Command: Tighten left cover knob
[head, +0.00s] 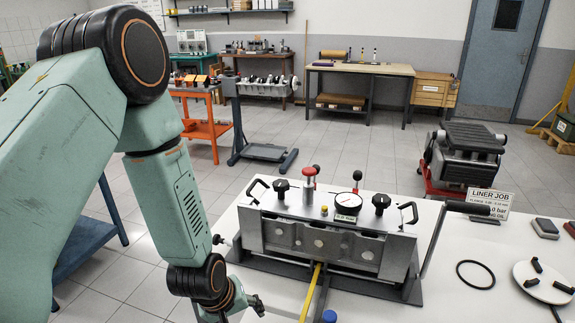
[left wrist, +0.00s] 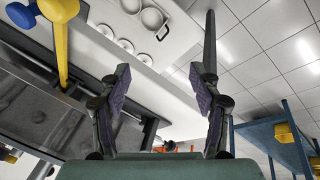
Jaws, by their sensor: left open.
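The test rig (head: 325,243) is a grey metal block on the white bench, with a pale cover plate on top. The left cover knob (head: 282,187) is black and stands near the plate's left end, with nothing touching it. A matching right knob (head: 381,201) stands near the other end. My right gripper is not in view.
A black-handled lever (head: 465,207) rises at the rig's right. A yellow bar (head: 311,292) runs forward from the rig, near a blue cap (head: 329,317). A black ring (head: 476,274) lies on the bench.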

